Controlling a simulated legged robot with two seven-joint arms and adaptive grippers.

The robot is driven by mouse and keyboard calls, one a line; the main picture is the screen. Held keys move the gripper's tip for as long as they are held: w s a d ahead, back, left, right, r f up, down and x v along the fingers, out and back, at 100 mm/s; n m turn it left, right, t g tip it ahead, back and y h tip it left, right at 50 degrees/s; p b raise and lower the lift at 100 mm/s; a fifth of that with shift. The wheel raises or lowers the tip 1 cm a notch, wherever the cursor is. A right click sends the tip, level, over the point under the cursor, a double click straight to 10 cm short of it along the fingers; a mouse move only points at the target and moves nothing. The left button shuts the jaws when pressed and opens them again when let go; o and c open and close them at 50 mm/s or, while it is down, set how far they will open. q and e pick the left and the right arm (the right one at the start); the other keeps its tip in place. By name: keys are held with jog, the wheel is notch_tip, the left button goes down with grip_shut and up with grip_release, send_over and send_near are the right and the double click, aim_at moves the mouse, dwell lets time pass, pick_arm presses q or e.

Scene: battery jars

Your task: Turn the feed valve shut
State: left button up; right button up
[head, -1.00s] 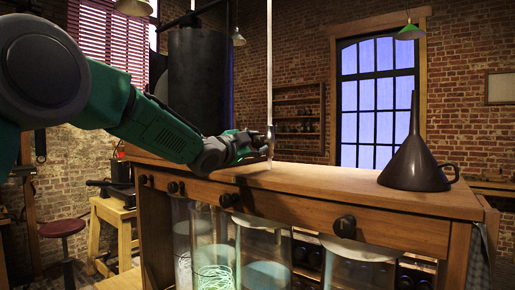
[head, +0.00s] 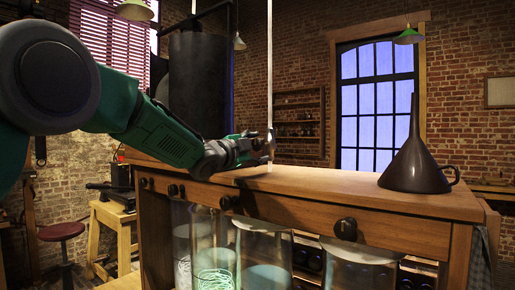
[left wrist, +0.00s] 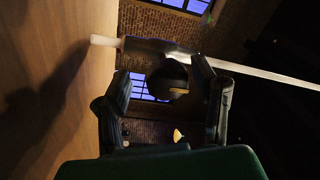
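The feed valve appears to be the dark fitting with a rounded knob (left wrist: 168,78) on the thin pale pipe (left wrist: 265,73) in the left wrist view. In the head view the pipe (head: 270,60) comes down to the bench top, and a small valve part (head: 271,142) shows near its foot. My left gripper (head: 258,146) is at this valve, low over the bench. In the left wrist view its two dark fingers (left wrist: 163,82) stand apart on either side of the knob, with gaps visible. The exact valve angle is hard to tell. My right gripper is not in view.
The wooden bench (head: 330,188) carries a dark funnel (head: 416,160) at its right end. Several black knobs (head: 345,228) line its front, above glass jars (head: 264,255). A dark cylinder (head: 198,85) stands behind my left arm. The bench top between valve and funnel is clear.

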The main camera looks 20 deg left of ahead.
pick_arm(q)
jog(key=shift+r, duration=0.15)
jog(key=shift+s, duration=0.2)
jog(key=v, duration=1.1)
jog(key=shift+s+a+f, duration=0.2)
jog(key=shift+s, duration=0.05)
